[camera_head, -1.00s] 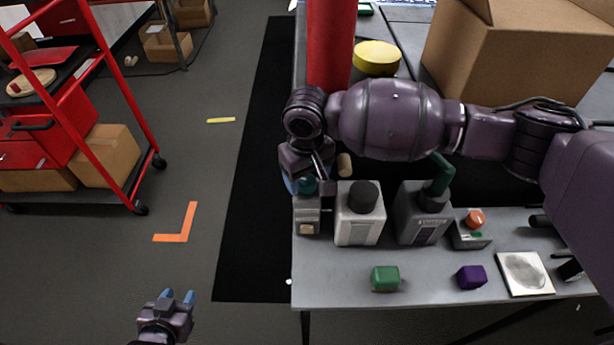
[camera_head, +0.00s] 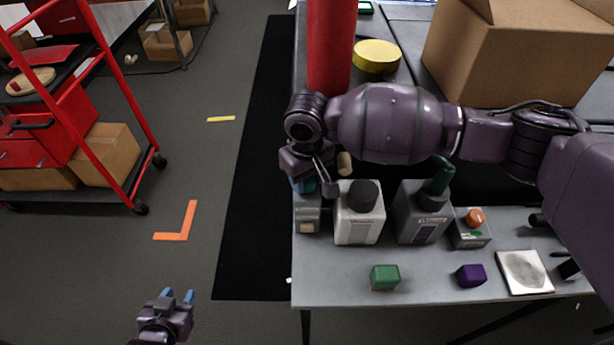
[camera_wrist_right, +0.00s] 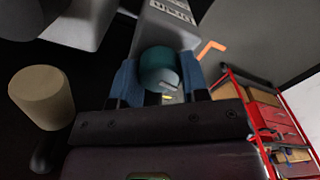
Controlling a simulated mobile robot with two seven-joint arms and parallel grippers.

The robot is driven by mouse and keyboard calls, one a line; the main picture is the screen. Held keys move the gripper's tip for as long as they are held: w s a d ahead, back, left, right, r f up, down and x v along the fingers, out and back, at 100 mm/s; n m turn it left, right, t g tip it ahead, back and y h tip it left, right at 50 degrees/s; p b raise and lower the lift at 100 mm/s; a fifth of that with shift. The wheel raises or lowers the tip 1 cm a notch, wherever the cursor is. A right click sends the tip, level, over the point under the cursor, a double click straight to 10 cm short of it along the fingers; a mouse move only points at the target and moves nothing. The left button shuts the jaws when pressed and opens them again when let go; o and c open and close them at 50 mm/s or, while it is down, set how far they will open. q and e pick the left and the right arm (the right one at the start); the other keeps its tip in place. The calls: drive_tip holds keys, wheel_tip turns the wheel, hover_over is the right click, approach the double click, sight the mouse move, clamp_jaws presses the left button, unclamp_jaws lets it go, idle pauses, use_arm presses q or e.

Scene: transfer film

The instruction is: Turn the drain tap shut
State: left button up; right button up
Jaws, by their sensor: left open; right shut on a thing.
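A teal round knob (camera_wrist_right: 160,70) sits on top of a small grey unit (camera_head: 307,222) at the left end of the near table. My right gripper (camera_head: 306,186) is over that unit, pointing down. In the right wrist view its blue fingers (camera_wrist_right: 160,80) are on either side of the knob, shut on it. My left gripper (camera_head: 178,296) is open and empty over the floor at the lower left.
A tan cylinder (camera_head: 344,163) stands close beside my right gripper. A white container with a dark cap (camera_head: 359,225) and a grey container with a green top (camera_head: 422,225) stand right of the unit. Green (camera_head: 385,277) and purple (camera_head: 470,276) blocks lie in front.

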drive_tip(key=shift+n, duration=1.2)
drive_tip(key=o, duration=0.9)
drive_tip(key=shift+o, duration=0.2)
drive_tip(key=shift+r, duration=0.1)
wheel_tip(320, 180, up, 11)
drive_tip(key=shift+b, duration=0.45)
drive_tip(key=shift+f, duration=0.2)
